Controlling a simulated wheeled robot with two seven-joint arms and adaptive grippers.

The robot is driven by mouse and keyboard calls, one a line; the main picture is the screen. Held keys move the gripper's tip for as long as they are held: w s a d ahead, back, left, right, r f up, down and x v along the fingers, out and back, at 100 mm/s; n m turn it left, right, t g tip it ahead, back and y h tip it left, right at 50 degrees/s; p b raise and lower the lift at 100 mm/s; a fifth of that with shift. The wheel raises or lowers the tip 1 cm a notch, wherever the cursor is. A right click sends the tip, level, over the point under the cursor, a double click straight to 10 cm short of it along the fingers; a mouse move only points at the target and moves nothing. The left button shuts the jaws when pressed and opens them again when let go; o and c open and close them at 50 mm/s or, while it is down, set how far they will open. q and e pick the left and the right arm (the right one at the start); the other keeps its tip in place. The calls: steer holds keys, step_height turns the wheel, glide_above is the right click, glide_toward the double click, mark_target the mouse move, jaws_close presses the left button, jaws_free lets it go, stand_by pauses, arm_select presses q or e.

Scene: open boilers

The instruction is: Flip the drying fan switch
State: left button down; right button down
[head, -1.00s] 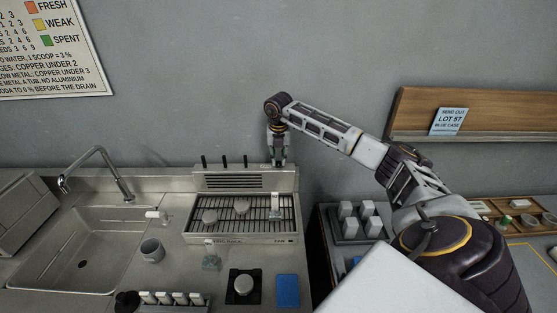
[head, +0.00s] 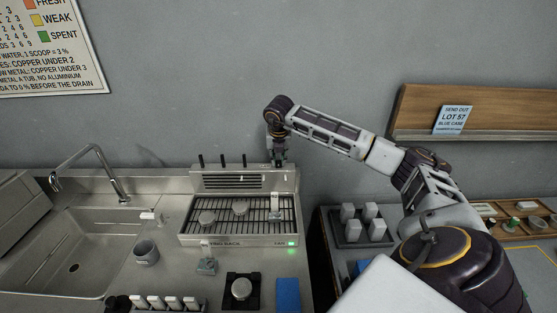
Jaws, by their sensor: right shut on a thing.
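The drying rack (head: 186,230) stands right of the sink, with a dark wire grid and a raised vented back panel (head: 212,180). Its front edge carries a FAN label beside a lit green light (head: 291,244). My right gripper (head: 278,162) points down at the right end of the back panel. It is shut on the drying fan switch, which its fingers mostly hide. My left gripper is not in view.
Rounded pieces (head: 240,208) and a small upright white piece (head: 275,205) sit on the grid. Several dark upright rods (head: 223,161) stand along the back panel. A grey cup (head: 146,252) and a blue pad (head: 288,293) are on the counter. A faucet (head: 92,160) is at left.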

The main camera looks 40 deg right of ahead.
steer(key=c, duration=1.3)
jaws_free()
steer(key=shift+r, duration=0.1)
steer(key=shift+v, duration=5.95)
steer(key=shift+a, duration=0.1)
